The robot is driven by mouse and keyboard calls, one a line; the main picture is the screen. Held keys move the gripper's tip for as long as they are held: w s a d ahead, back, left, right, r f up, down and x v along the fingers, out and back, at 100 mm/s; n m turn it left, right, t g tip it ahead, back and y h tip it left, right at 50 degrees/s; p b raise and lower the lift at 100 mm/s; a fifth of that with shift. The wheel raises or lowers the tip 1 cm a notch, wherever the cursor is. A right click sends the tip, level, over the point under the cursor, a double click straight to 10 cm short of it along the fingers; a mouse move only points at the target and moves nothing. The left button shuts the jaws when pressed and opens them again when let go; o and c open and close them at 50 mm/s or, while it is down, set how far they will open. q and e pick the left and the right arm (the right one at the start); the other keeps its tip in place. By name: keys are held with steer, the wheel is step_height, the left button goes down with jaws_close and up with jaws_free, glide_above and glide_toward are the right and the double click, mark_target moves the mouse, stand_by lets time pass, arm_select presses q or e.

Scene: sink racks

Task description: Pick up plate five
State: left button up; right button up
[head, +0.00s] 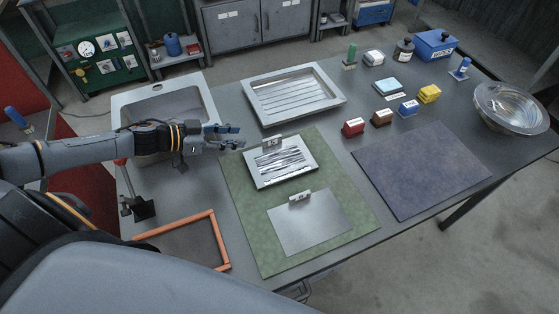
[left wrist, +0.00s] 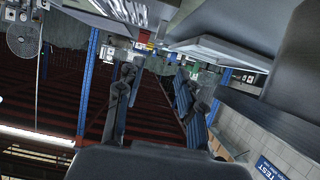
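Two metal plates lie on a green mat (head: 246,225). The far one is a ridged, framed plate (head: 282,165) with a small tag on its back edge. The near one is a smooth flat plate (head: 308,222), also with a tag on its back edge. My right gripper is not in view.
A sink (head: 207,97) lies beneath my left arm. A metal tray (head: 328,111) stands behind the mat. An orange-edged frame (head: 217,240) lies at front left. A purple mat (head: 420,170), coloured blocks and a glass bowl (head: 512,112) are at right. The purple mat is bare.

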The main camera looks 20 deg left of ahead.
mark_target(272, 138)
arm_select(q)
steer(key=x, duration=0.4)
steer(key=shift+w+d+p, duration=0.2)
steer(key=shift+w+p, duration=0.05)
steer(key=shift+p, duration=0.05)
steer(key=x, duration=0.1)
steer(key=p+x, duration=0.1)
steer(key=x, duration=0.2)
steer(key=shift+d+f, duration=0.35)
steer(key=shift+f, duration=0.15)
steer(key=shift+w+d+f, duration=0.15)
steer(key=shift+w+f, duration=0.05)
steer(key=shift+s, duration=0.1)
steer(key=shift+c, duration=0.4)
jaws_close()
steer(key=shift+r, duration=0.1)
